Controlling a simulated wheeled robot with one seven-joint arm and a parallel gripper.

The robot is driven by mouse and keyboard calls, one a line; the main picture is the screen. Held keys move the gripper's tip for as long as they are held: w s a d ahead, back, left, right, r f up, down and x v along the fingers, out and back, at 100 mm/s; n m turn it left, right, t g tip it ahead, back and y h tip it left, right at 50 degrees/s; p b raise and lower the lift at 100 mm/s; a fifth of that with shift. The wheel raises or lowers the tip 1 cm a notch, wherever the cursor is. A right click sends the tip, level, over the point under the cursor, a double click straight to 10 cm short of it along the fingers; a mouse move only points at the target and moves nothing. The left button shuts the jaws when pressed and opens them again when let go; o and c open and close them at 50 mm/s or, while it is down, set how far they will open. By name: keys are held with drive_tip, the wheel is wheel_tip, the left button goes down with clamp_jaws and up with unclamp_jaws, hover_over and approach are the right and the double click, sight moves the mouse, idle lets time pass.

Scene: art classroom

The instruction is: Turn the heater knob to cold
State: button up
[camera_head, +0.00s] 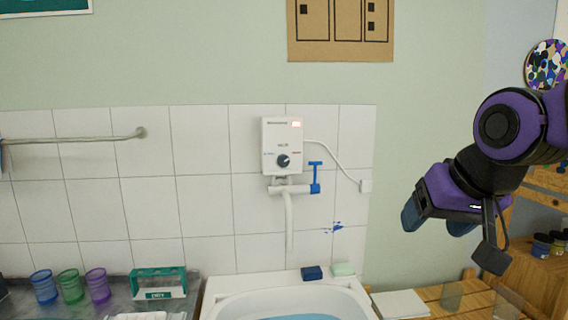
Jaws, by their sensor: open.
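The white heater box (282,144) is mounted on the tiled wall near the middle of the view. Its dark round knob (283,161) sits on the lower front, with small markings to its left and right that are too small to read. A small reddish light shows at the box's upper right. My gripper (436,222) is at the right, well apart from the heater, pointing down and to the left. It is open, with nothing seen between its fingers.
A blue-handled valve (316,178) and white pipe hang under the heater. A white sink (285,300) with sponges on its rim stands below. Coloured cups (70,286) and a green rack (158,283) are at left.

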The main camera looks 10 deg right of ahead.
drive_tip(key=w+a+r+m+t+y, duration=0.1)
drive_tip(key=w+a+m, duration=0.1)
drive_tip(key=w, duration=0.4)
drive_tip(key=w+a+r+m+t, duration=0.1)
drive_tip(key=w+a+m+t, duration=0.1)
drive_tip(key=w, duration=0.4)
drive_tip(key=m+t+h, duration=0.1)
drive_tip(key=m+t, duration=0.7)
drive_tip(key=m, duration=1.1)
approach(284, 161)
drive_tip(key=w, duration=0.9)
drive_tip(key=shift+w+a+f, duration=0.1)
drive_tip(key=shift+w+a, duration=0.05)
drive_tip(key=shift+w, duration=0.1)
drive_tip(key=c, duration=0.9)
